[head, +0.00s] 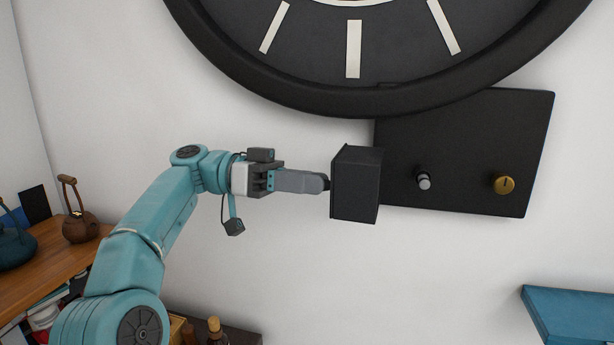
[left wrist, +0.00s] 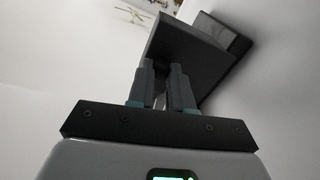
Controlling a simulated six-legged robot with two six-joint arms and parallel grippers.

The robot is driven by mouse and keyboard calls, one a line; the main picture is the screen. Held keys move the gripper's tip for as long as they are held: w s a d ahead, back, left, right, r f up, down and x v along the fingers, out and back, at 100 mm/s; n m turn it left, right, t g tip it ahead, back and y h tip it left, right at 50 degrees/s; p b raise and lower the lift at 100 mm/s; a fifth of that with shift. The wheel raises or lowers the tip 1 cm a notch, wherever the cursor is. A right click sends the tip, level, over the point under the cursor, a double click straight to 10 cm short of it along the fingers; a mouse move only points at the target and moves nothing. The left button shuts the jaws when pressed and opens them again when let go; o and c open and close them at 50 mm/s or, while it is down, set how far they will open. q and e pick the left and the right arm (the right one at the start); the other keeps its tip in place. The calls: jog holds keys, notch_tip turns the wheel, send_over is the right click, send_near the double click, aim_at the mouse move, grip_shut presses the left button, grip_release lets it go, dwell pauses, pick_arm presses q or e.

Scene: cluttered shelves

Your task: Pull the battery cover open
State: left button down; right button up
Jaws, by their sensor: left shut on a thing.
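The battery cover looks to be the black box-shaped piece (head: 356,185) at the left end of a black panel (head: 460,150) below a large round clock. Its front face stands out from the wall. My left gripper (head: 327,184) comes in from the left and is shut on the cover's left edge. In the left wrist view the two fingers (left wrist: 167,86) meet at the near edge of the dark cover (left wrist: 187,58), which reaches up and right. How far the cover stands open is hard to tell. My right gripper is not in view.
The clock's thick black rim (head: 330,105) hangs just above. The panel carries a silver knob (head: 424,181) and a brass knob (head: 504,185). A wooden shelf (head: 40,270) with pots is at the left, and a blue surface (head: 575,305) at lower right. The wall below is bare.

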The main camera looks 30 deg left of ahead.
pick_arm(q)
jog(key=c, duration=1)
grip_release()
jog(key=shift+s, duration=0.1)
jog(key=a+p, duration=0.3)
jog(key=a, duration=0.1)
jog(key=s+a+p, duration=0.1)
jog(key=a+p, duration=0.3)
jog(key=s+a+p, duration=0.1)
jog(key=a+p, duration=0.2)
jog(key=a, duration=0.1)
jog(key=shift+s, duration=0.1)
jog(key=shift+d, duration=0.1)
